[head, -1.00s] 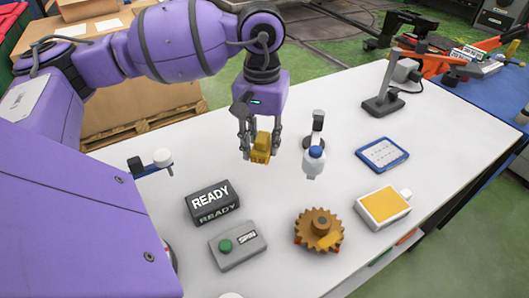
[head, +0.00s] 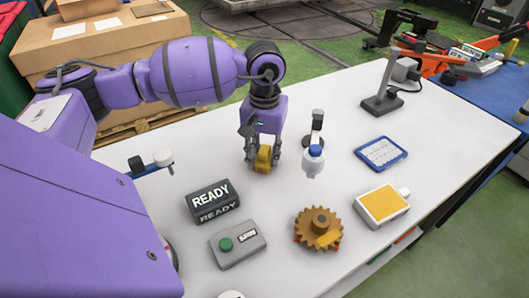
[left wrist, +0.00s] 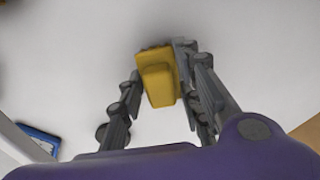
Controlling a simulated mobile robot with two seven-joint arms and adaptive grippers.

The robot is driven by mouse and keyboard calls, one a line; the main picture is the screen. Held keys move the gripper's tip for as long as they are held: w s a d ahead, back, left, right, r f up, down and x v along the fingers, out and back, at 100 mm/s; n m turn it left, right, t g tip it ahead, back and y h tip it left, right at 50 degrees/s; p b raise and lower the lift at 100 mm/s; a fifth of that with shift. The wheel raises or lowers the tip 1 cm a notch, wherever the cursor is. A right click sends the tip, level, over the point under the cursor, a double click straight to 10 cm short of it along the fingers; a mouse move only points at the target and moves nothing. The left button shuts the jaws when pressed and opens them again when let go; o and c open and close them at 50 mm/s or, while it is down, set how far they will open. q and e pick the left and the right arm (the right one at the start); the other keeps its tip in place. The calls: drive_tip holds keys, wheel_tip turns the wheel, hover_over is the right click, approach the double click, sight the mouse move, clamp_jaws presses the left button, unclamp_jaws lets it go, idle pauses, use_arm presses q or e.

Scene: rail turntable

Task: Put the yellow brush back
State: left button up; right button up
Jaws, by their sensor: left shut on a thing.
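The yellow brush (head: 263,158) is between the fingers of my left gripper (head: 263,163), near the back left of the white table (head: 330,195). My left gripper points down and is shut on the brush. In the left wrist view the brush (left wrist: 157,82) sits against the right finger, with its dark bristle edge at the far end. Whether the brush touches the table I cannot tell. My right gripper is out of view.
A READY box (head: 212,202), a SPIN button box (head: 238,243), a brown gear (head: 318,228), a yellow-topped box (head: 382,206) and a blue-framed tablet (head: 381,153) lie around. The table's middle is clear.

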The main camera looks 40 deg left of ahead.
sight(265, 149)
use_arm(q)
drive_tip(key=o, duration=1)
drive_tip(key=shift+f, duration=0.1)
wheel_tip(265, 149, up, 12)
drive_tip(key=shift+r, duration=0.2)
